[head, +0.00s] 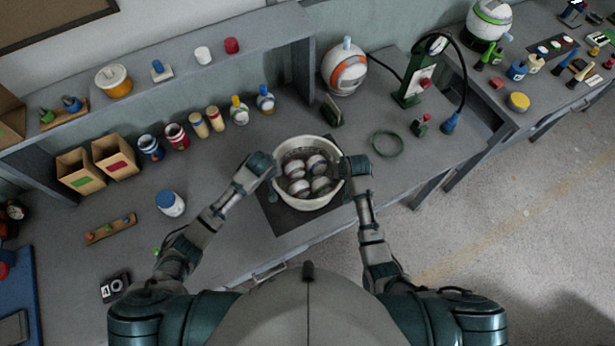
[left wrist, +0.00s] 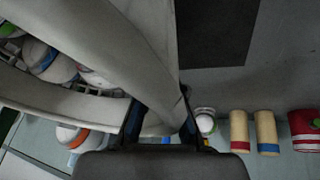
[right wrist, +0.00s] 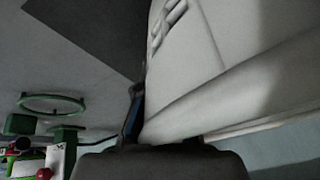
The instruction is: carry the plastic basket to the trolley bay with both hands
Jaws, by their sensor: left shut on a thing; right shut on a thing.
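The white plastic basket (head: 309,203) is at the middle of the bench in the head view, over a dark mat (head: 281,222). Several white balls with dark and coloured bands lie in it. My left gripper (head: 268,168) is shut on the basket's left rim; the basket wall (left wrist: 120,60) fills the upper left of the left wrist view. My right gripper (head: 348,169) is shut on the right rim; the wall (right wrist: 225,70) fills the right of the right wrist view. The basket looks upright; whether its base touches the mat is hard to tell. I cannot identify the trolley bay.
A green ring (head: 387,144) and a green press-like stand (head: 417,80) are to the right. A white and orange round machine (head: 344,70) stands behind. Bottles, cans and cardboard boxes (head: 82,171) line the left back. A white jar (head: 170,203) stands left. Open floor (head: 520,220) lies right.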

